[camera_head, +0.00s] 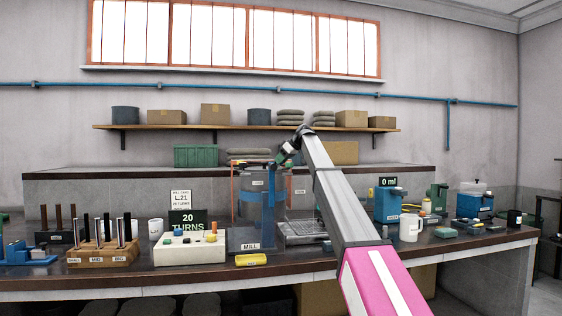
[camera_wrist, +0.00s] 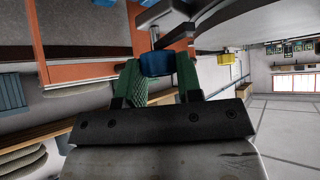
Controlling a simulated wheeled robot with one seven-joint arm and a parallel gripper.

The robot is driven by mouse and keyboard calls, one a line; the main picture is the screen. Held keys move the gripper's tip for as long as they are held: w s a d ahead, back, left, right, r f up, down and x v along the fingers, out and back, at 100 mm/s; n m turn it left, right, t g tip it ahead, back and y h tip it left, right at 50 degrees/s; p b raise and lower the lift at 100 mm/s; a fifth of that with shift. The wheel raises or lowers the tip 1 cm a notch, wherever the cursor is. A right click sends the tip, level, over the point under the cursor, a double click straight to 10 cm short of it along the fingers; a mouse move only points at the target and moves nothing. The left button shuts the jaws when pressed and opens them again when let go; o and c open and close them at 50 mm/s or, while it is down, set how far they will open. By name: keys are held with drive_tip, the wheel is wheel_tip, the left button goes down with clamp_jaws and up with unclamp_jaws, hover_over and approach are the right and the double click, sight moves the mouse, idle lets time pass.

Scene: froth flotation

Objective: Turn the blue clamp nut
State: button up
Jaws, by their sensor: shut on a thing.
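The blue clamp nut (camera_wrist: 156,63) sits between the two green fingers of my gripper (camera_wrist: 158,80) in the wrist view. The fingers are shut on it. A metal rod (camera_wrist: 154,36) shows just beyond the nut. In the head view my gripper (camera_head: 276,162) is at the top of the mill (camera_head: 257,215), a blue-grey machine with an orange-red frame. The nut is too small to make out there, with my gripper and arm close to it.
The bench (camera_head: 120,281) holds a block of rods (camera_head: 103,255), a button box (camera_head: 176,249) under a "20 TURNS" display (camera_head: 187,220), a yellow piece (camera_head: 251,260), a white mug (camera_head: 410,229) and a blue dispenser (camera_head: 388,205). A shelf (camera_head: 240,127) with boxes hangs behind.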

drive_tip(key=shift+w+n+g+y, duration=0.1)
drive_tip(key=shift+n+g+y, duration=0.2)
drive_tip(key=shift+n+g, duration=1)
drive_tip(key=shift+n, duration=0.4)
drive_tip(key=o, duration=0.9)
drive_tip(key=shift+o, duration=0.2)
drive_tip(key=shift+d, duration=0.1)
drive_tip(key=v, duration=1)
drive_tip(key=shift+d+r, duration=0.2)
drive_tip(key=shift+r, duration=0.05)
